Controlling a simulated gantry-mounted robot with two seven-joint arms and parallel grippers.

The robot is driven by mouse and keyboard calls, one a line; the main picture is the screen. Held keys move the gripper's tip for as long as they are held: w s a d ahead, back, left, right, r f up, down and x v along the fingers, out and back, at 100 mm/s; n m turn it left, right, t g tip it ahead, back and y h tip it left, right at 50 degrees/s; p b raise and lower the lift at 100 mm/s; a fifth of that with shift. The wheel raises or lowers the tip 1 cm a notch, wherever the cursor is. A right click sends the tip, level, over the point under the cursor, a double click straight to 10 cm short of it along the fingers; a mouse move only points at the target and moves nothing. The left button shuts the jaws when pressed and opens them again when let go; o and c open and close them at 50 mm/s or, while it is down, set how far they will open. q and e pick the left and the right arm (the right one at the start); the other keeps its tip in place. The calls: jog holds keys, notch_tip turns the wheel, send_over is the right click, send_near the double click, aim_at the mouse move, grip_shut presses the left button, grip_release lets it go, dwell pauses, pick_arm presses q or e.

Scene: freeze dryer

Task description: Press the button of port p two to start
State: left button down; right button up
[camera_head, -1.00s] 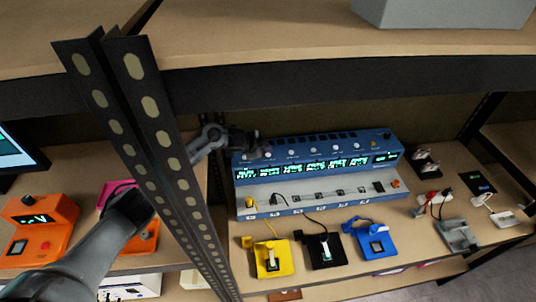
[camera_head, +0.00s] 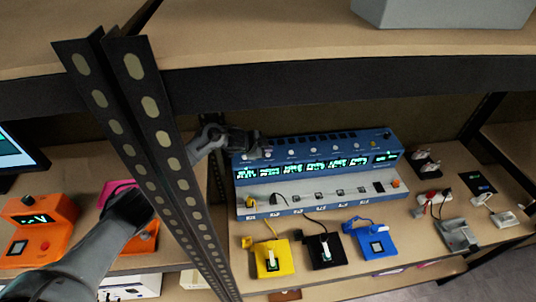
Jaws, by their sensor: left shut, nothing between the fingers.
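The blue multi-port machine (camera_head: 310,183) stands on the shelf, with a row of lit displays (camera_head: 302,168) across its front. A row of small pale round buttons (camera_head: 313,149) runs above the displays; the labels are too small to read. My left gripper (camera_head: 262,143) is shut and empty, at the machine's top left corner, over the left end of the button row. It partly hides the leftmost buttons. I cannot tell whether its fingertips touch a button. The right gripper is not in view.
A dark slotted shelf post (camera_head: 165,150) stands in front of my left arm. Yellow (camera_head: 272,260), black (camera_head: 326,252) and blue (camera_head: 377,246) holders lie before the machine. An orange device (camera_head: 40,230) sits at left; adapters (camera_head: 457,236) lie at right.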

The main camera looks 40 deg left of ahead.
pick_arm(q)
jog(key=shift+f, duration=0.2)
dwell(0.3)
jog(key=shift+f, duration=0.4)
dwell(0.5)
jog(key=shift+r+p, duration=0.6)
jog(key=shift+p, duration=0.05)
jog(key=shift+r, duration=0.1)
notch_tip(320, 180, up, 6)
jog(key=p, duration=0.5)
jog(key=shift+p, duration=0.35)
